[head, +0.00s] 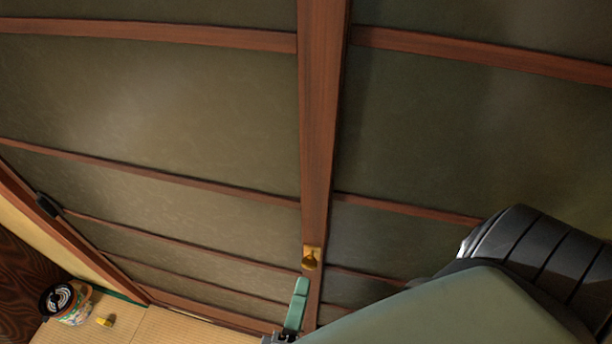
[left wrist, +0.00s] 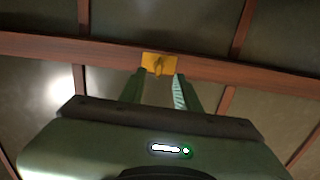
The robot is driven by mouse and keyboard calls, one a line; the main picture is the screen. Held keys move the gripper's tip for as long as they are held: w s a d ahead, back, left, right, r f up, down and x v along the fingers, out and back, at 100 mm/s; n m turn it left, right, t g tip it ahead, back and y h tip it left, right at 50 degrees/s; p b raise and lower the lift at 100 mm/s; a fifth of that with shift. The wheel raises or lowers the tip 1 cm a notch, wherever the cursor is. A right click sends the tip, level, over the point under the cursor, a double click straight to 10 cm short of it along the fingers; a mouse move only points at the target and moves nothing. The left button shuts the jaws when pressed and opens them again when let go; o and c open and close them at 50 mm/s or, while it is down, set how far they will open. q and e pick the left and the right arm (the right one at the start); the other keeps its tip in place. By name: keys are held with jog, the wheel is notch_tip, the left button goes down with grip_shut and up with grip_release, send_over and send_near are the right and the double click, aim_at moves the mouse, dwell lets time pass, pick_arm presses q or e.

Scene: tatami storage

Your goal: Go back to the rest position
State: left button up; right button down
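My left gripper (left wrist: 161,76) shows in the left wrist view with its two green fingers apart and nothing between them. A brass knob on a square plate (left wrist: 159,63) is just beyond the fingertips, on a wooden door rail. I cannot tell whether the fingers touch it. In the head view, the left gripper (head: 299,290) stands at the bottom centre, just below the brass knob (head: 311,259), and only one green finger shows clearly. My right gripper is in neither view.
Dark panelled doors (head: 180,110) with reddish wooden frames (head: 322,100) fill most of the head view, close to my gripper. A patterned pot (head: 75,310) and a small yellow object (head: 105,321) are on the tatami floor (head: 165,330) at lower left. Parts of my arm fill the lower right.

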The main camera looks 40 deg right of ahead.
pick_arm(q)
jog(key=v, duration=0.2)
jog(key=shift+s+a, duration=0.15)
jog(key=shift+a, duration=0.1)
dwell(0.5)
